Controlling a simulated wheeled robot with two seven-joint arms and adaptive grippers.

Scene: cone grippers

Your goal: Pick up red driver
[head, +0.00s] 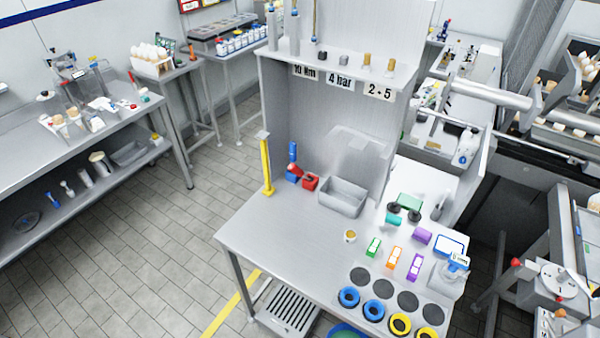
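On the steel workbench (262,222), at the foot of its back panel, a small red block-like piece (311,182) sits left of a grey bin. It may be the red driver or its holder; it is too small to tell. Just left of it stands an upright blue cylinder-shaped tool (293,153), with a smaller red and blue piece (292,178) at its base. Neither of my grippers shows in the head view.
An open grey bin (342,199) stands right of the red piece. A yellow post (267,166) rises at the bench's left edge. Coloured blocks, a yellow-topped cup (350,236) and a plate with blue and yellow rings (392,306) fill the right. The bench's left front is clear.

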